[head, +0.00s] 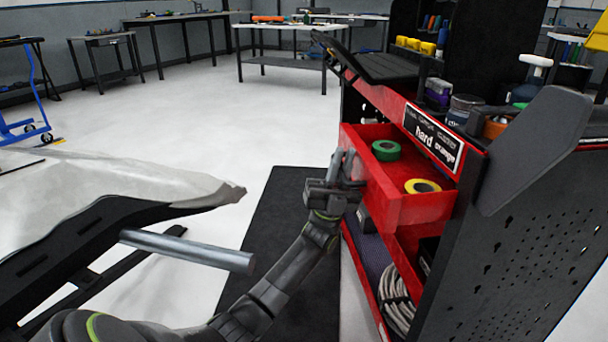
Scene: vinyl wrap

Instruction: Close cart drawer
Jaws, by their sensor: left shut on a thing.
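The red cart drawer (408,208) is pulled out of the red and black cart (530,240). Its open top shows a green tape roll (386,150) and a yellow tape roll (422,186) inside. My left gripper (346,168) is at the drawer's front face, with its fingers upright against it. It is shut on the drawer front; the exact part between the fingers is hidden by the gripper. My right gripper is not in view.
Below the drawer, an open shelf holds a coiled cable (396,300). Jars and bottles stand on the cart top. A metal bar (187,250) and a white-covered panel (120,185) lie to the left. A dark mat (290,210) covers the floor beside the cart.

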